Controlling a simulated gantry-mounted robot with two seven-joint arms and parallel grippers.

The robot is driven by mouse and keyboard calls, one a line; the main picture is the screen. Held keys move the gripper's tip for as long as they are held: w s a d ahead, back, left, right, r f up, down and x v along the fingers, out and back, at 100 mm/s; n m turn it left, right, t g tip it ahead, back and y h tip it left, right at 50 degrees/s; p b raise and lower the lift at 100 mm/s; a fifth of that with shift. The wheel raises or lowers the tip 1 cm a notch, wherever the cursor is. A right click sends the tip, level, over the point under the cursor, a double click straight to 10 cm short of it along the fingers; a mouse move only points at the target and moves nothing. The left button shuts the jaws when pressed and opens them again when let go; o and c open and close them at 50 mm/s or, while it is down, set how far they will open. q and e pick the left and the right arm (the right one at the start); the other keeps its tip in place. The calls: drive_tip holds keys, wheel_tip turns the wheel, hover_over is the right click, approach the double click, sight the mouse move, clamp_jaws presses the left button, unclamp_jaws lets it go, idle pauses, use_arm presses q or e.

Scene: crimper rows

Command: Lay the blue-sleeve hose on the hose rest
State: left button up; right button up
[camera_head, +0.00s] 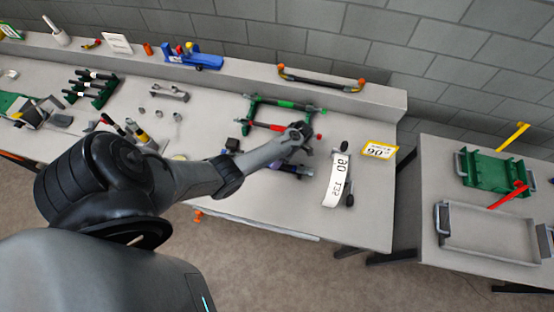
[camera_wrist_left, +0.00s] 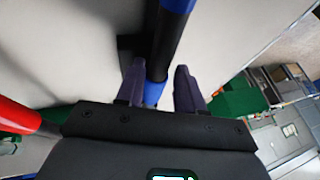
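The blue-sleeve hose (camera_wrist_left: 166,45) is a dark tube with blue parts, upright in the left wrist view between my left gripper's fingers (camera_wrist_left: 158,88). The purple-grey fingers stand either side of it, with a gap visible on the right, so the gripper looks open around it. In the head view my left gripper (camera_head: 288,168) is low over the table, partly hidden by my wrist, and the hose is hard to make out there. A green rest (camera_head: 252,108) behind it carries a green-sleeve hose (camera_head: 285,104) and a red-sleeve hose (camera_head: 265,126). My right gripper is out of view.
A white label strip (camera_head: 337,180) and a yellow-edged card (camera_head: 379,151) lie to the right of my gripper. An orange-ended bar (camera_head: 320,79) lies on the back ledge. Across a gap, the right table holds a green holder (camera_head: 485,172) and a grey tray (camera_head: 487,248).

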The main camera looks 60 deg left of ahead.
use_arm(q)
drive_tip(key=shift+o, duration=0.2)
drive_tip(key=shift+a+f, duration=0.1)
drive_tip(key=shift+f, duration=0.05)
drive_tip(key=shift+w, duration=0.1)
drive_tip(key=v, duration=1.1)
drive_tip(key=shift+s, duration=0.2)
